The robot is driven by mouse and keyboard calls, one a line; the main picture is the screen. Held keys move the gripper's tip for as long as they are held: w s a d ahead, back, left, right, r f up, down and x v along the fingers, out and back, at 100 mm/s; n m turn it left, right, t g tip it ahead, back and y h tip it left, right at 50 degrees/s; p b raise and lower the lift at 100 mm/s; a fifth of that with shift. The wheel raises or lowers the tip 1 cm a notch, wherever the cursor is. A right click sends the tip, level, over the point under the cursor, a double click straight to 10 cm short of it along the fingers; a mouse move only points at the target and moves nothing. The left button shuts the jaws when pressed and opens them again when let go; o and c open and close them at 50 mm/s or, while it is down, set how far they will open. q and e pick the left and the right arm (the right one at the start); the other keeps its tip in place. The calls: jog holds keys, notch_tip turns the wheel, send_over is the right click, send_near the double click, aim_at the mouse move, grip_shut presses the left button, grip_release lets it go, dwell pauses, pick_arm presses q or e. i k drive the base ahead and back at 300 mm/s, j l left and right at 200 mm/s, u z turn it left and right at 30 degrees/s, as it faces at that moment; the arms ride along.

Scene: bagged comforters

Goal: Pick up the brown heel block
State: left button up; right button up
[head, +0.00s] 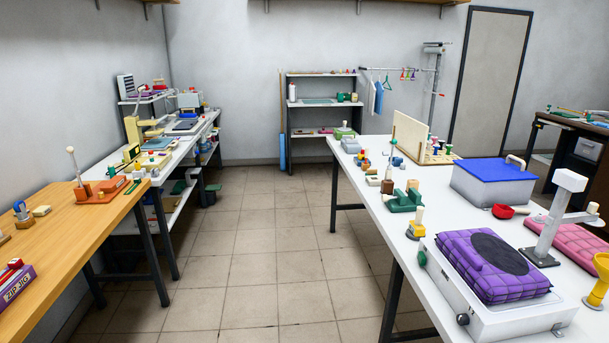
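A small dark brown block (387,187) stands on the white table (345,152) at the right, near its left edge. It looks like the brown heel block, but it is too small here to be sure of its shape. It stands behind and left of a green stepped piece (404,202). Neither of my grippers is in view.
The white table also holds a purple quilted bag (470,255) on a white machine, a blue-lidded box (492,182) and a red pan (503,211). A wooden bench (95,215) stands at the left. The tiled floor (255,250) between is clear.

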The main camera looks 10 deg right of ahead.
aim_at(387, 185)
jog(key=i, duration=1.7)
jog(key=z, duration=0.05)
